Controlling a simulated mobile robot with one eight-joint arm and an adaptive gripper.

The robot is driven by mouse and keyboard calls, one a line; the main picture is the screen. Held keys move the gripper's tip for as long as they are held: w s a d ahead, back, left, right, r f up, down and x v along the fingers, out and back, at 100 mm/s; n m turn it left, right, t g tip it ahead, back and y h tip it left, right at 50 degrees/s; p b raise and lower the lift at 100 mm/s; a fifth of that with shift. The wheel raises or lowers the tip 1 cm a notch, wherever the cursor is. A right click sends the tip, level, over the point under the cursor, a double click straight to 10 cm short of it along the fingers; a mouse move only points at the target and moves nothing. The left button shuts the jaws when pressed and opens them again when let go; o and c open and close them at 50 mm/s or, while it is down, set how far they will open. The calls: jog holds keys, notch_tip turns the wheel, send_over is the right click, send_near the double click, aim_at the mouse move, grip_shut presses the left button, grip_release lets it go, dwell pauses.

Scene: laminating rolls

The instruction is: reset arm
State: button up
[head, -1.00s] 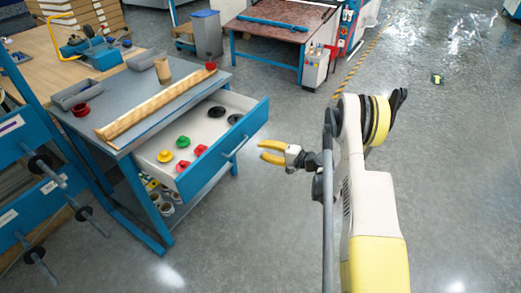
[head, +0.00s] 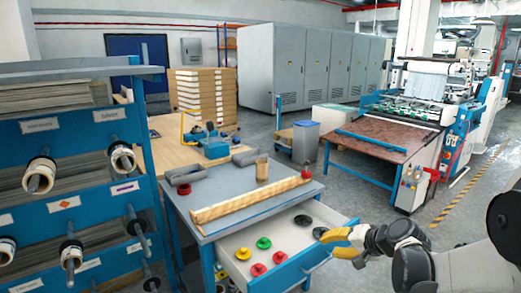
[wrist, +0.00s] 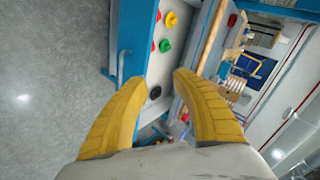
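My gripper (head: 347,245) has yellow fingers and is at the right end of the open drawer in the head view, close to its front corner. In the wrist view my gripper (wrist: 158,95) shows its two fingers spread apart with nothing between them. My arm is folded at the lower right of the head view. The open drawer (head: 330,221) of the blue and grey workbench holds red, green, yellow and black round parts. The drawer also shows in the wrist view (wrist: 162,66), beyond the fingers.
A long wooden strip (head: 250,199) lies on the workbench top (head: 225,183). A blue rack (head: 75,210) with rolls on rods stands at the left. A brown-topped table (head: 385,138) and a machine (head: 440,105) stand behind. The grey floor (head: 400,215) has some free room at the right.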

jog(key=s+a+r+n+g+h, duration=0.1)
jog(key=s+a+r+n, duration=0.15)
jog(key=s, duration=0.45)
jog(key=s+a+r+n+h, duration=0.1)
jog(key=s+r+h, duration=0.1)
jog(key=s+r, duration=0.35)
jog(key=s+d+f+n+h, duration=0.1)
jog(key=s+n+h, duration=0.1)
jog(key=s, duration=1.4)
jog(key=shift+f+n+h, duration=0.2)
jog(key=shift+n+h, duration=0.2)
jog(key=shift+n, duration=0.05)
